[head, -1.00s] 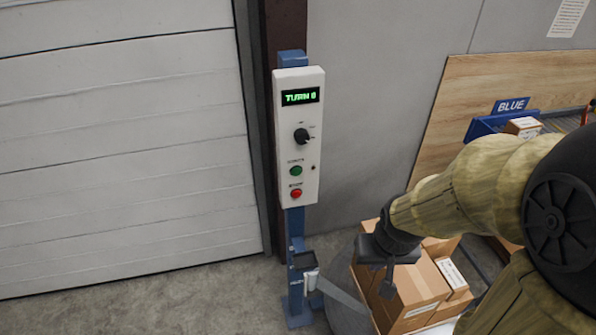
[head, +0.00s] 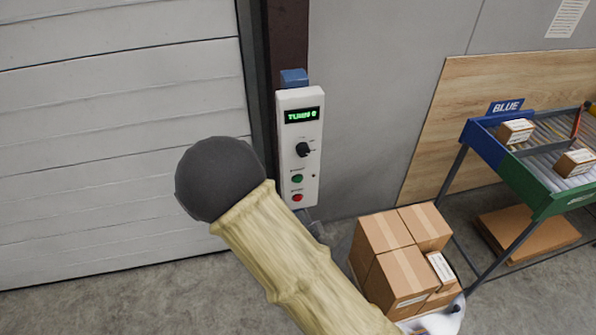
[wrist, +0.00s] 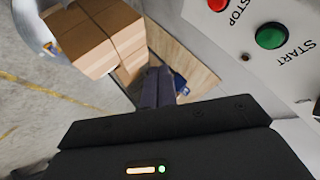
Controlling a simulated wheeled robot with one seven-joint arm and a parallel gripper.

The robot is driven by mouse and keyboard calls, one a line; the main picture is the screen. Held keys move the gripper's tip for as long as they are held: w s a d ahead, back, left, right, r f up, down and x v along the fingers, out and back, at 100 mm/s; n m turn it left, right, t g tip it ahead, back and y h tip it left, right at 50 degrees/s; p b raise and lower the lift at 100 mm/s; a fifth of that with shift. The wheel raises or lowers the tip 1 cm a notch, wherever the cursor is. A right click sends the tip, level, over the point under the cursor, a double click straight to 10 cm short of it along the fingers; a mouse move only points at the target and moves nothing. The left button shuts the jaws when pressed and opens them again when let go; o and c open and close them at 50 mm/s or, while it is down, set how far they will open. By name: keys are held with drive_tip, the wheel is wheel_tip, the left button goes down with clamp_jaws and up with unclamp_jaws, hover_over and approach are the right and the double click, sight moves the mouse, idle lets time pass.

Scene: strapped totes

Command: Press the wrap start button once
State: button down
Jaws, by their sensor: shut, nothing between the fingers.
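The white control panel (head: 287,100) stands on a blue post by the shutter door. It has a lit green "TURN" display (head: 302,115), a black knob (head: 303,149), a green button (head: 297,179) and a red button (head: 297,197). In the wrist view the green button (wrist: 271,36) is labelled START and the red button (wrist: 218,4) STOP, at the upper right. My gripper (wrist: 158,85) is shut and empty in the wrist view, to the left of and below the green button in the picture, apart from it. In the head view my arm hides the gripper.
Stacked brown cartons (head: 400,270) stand right of the post; they also show in the wrist view (wrist: 95,35). A roller rack (head: 550,165) with a BLUE sign and small boxes is at the right. A wooden board (head: 440,140) leans on the wall.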

sight(298, 180)
drive_tip(key=r+m+t, duration=0.1)
drive_tip(key=a+r+t+h+p, duration=0.1)
drive_tip(key=r+t, duration=0.1)
drive_tip(key=a+r+m+t+h+p, duration=0.1)
drive_tip(key=r, duration=0.1)
drive_tip(key=shift+s+a+m, duration=0.1)
drive_tip(key=shift+a+m, duration=0.15)
drive_tip(key=shift+m, duration=0.05)
drive_tip(key=w+a, duration=0.2)
drive_tip(key=w, duration=0.6)
drive_tip(key=shift+w+a, duration=0.2)
idle(1.9)
drive_tip(key=shift+w+a, duration=0.1)
drive_tip(key=shift+w, duration=0.35)
